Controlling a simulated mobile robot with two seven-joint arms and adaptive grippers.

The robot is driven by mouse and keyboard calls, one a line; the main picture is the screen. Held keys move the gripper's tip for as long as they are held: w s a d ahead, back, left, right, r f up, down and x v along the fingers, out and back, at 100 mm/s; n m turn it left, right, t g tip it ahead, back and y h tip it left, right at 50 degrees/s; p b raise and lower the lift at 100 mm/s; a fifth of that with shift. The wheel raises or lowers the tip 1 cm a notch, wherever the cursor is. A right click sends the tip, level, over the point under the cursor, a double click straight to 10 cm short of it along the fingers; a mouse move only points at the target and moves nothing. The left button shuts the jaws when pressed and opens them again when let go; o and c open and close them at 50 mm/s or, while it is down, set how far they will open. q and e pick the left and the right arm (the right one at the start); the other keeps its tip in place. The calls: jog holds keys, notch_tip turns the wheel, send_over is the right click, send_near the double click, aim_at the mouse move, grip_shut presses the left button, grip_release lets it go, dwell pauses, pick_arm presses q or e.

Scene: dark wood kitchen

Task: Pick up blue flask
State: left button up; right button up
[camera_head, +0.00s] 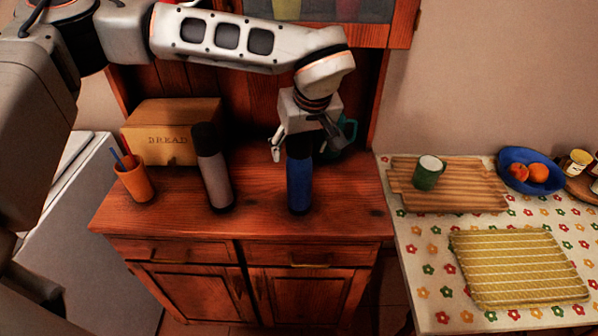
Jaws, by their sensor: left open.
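The blue flask (299,186) stands upright on the wooden cabinet top, with a dark cap. My left gripper (303,150) comes down from above, just behind and around the top of the flask. One finger shows to the left of the flask, apart from it; the other is partly hidden by shadow on the right. The gripper is open. Whether it touches the cap I cannot tell. My right gripper is not in view.
A grey flask (216,181) with a black cap stands to the left. An orange cup (136,183) and a bread box (170,131) are further left. A teal object (349,130) is behind the gripper. The cabinet top's front right (350,215) is clear. A table with a green mug (428,175) stands right.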

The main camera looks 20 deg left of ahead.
pick_arm(q)
jog(key=shift+w+f, duration=0.1)
jog(key=shift+f, duration=0.15)
grip_shut()
jog(key=shift+r, duration=0.2)
